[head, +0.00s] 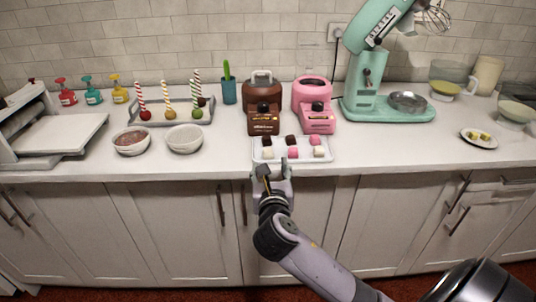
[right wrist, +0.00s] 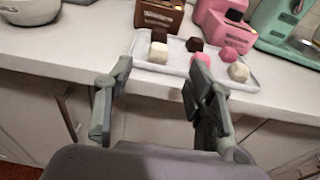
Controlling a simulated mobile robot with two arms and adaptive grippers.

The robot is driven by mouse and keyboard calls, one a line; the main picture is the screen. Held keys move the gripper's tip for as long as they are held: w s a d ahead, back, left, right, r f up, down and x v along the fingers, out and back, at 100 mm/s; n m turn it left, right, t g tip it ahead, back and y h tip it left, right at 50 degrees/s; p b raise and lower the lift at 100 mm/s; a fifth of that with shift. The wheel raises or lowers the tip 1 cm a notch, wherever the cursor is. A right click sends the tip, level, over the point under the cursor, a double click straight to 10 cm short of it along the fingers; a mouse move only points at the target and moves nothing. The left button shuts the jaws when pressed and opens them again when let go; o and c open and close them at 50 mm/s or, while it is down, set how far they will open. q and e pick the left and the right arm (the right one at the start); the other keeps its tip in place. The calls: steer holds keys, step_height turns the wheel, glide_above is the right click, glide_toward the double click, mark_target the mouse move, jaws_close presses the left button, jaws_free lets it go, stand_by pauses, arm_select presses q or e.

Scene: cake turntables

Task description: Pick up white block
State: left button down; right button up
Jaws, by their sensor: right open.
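Two white blocks sit in the front row of a white tray (head: 327,158) on the counter: a left white block (head: 268,154) and a right white block (head: 318,152). A pink block (head: 293,153) lies between them. In the right wrist view the left white block (right wrist: 158,53) shows beyond the gap between my fingers, and the right white block (right wrist: 239,71) is right of the right finger. My right gripper (head: 274,170) is open and empty, in front of the tray near the counter edge. It also shows in the right wrist view (right wrist: 162,72). My left gripper is out of view.
Two brown blocks (head: 291,140) and another pink block (head: 315,141) form the back row. A brown machine (head: 263,103) and a pink machine (head: 313,103) stand behind the tray. Bowls (head: 185,138) are left, a mint mixer (head: 370,70) right.

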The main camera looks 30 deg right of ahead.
steer(key=x, duration=1)
steer(key=shift+w+d, duration=0.15)
steer(key=shift+w, duration=0.15)
steer(key=c, duration=1.1)
